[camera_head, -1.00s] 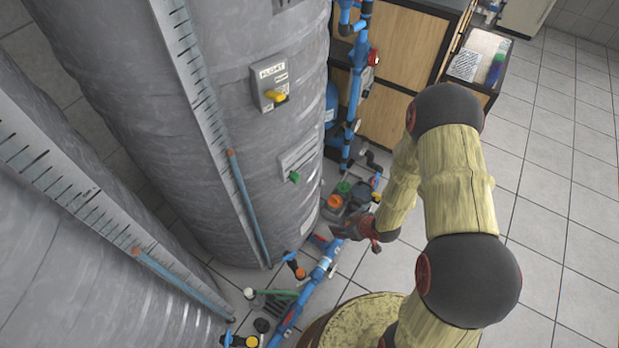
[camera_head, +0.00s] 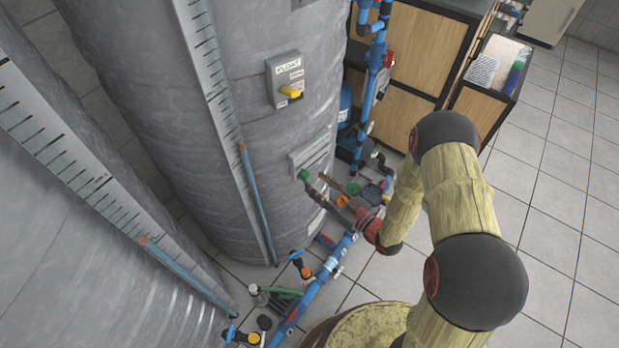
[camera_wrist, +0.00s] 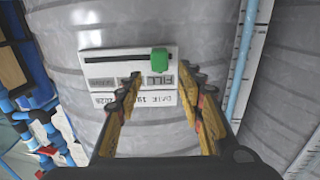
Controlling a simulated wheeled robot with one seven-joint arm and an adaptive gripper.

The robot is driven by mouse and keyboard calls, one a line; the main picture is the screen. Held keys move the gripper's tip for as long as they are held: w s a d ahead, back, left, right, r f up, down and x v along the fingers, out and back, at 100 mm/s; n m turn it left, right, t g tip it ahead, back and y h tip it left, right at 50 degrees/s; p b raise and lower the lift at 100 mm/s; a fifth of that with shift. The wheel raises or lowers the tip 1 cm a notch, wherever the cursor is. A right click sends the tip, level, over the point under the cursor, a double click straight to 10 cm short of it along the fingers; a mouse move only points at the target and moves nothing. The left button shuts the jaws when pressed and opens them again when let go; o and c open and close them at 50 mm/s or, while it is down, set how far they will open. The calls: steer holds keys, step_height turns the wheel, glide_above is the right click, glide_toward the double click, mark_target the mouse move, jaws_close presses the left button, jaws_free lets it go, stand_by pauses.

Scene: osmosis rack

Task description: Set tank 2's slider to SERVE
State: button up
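The slider is a green knob (camera_wrist: 160,60) on a pale plate (camera_wrist: 120,72) fixed to the grey tank (camera_wrist: 105,30). In the wrist view the knob stands toward the right end of a dark horizontal slot, above a label that reads FILL; the left label is too blurred to read. The green knob also shows in the head view (camera_head: 304,175). My gripper (camera_wrist: 164,82) is open and empty, its two fingers apart below the plate in the wrist view, with the knob ahead between their lines. In the head view my gripper (camera_head: 322,188) is close to the knob; contact is unclear.
A FLOAT switch box (camera_head: 288,80) with a yellow knob sits higher on the tank. A ruled gauge strip (camera_head: 212,75) runs down the tank's left side. Blue pipes (camera_head: 315,290) and valves lie low near my arm. Open tiled floor (camera_head: 560,200) is at right.

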mark_target(308, 177)
steer(key=shift+b+x, duration=0.4)
steer(key=shift+x, duration=1.8)
jaws_close()
